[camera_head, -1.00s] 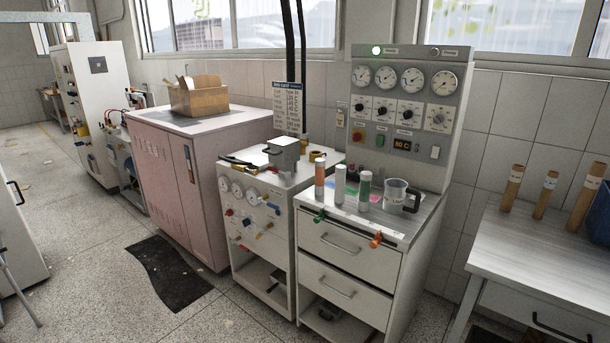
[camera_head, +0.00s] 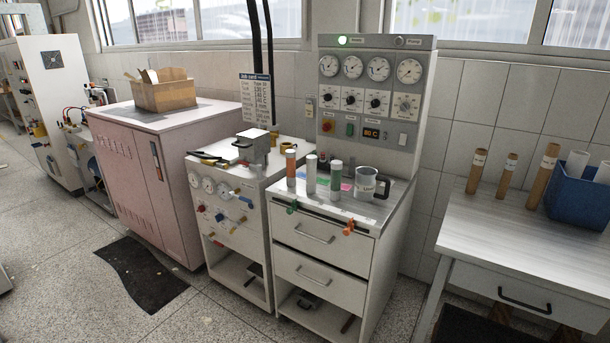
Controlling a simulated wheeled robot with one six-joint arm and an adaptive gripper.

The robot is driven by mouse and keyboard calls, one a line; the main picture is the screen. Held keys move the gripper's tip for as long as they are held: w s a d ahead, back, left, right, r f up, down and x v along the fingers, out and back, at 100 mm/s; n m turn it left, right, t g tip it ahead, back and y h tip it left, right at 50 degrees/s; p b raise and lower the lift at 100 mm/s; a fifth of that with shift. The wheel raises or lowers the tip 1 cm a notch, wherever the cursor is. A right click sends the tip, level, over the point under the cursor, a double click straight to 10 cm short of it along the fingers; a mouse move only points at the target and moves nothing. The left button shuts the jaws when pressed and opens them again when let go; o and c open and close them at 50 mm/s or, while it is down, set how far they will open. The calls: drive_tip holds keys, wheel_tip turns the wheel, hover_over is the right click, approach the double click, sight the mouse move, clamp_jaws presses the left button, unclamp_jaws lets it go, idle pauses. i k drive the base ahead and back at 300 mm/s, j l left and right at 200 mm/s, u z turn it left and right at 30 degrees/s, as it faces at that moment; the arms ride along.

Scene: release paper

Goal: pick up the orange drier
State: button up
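The orange drier looks to be the upright orange tube (camera_head: 291,167) with a pale top, at the left end of the worktop (camera_head: 322,209) of the white drawer cabinet. A clear jug (camera_head: 366,183) with a dark handle stands further right. My gripper is out of view.
A gauge panel (camera_head: 370,96) rises behind the worktop. A valve cabinet (camera_head: 226,215) adjoins on the left. A right-hand table (camera_head: 510,228) holds brown rolls (camera_head: 511,172) and a blue bin (camera_head: 577,196). Floor in front (camera_head: 215,310) is clear; a dark mat (camera_head: 142,273) lies left.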

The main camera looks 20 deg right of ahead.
sight(291, 154)
drive_tip(key=u, duration=1.6)
drive_tip(key=l+z, duration=0.1)
drive_tip(key=z, duration=0.6)
drive_tip(key=j+z, duration=0.1)
drive_tip(key=z, duration=1)
drive_tip(key=i+l+u, duration=0.25)
drive_tip(key=i+l, duration=0.2)
drive_tip(key=l, duration=0.15)
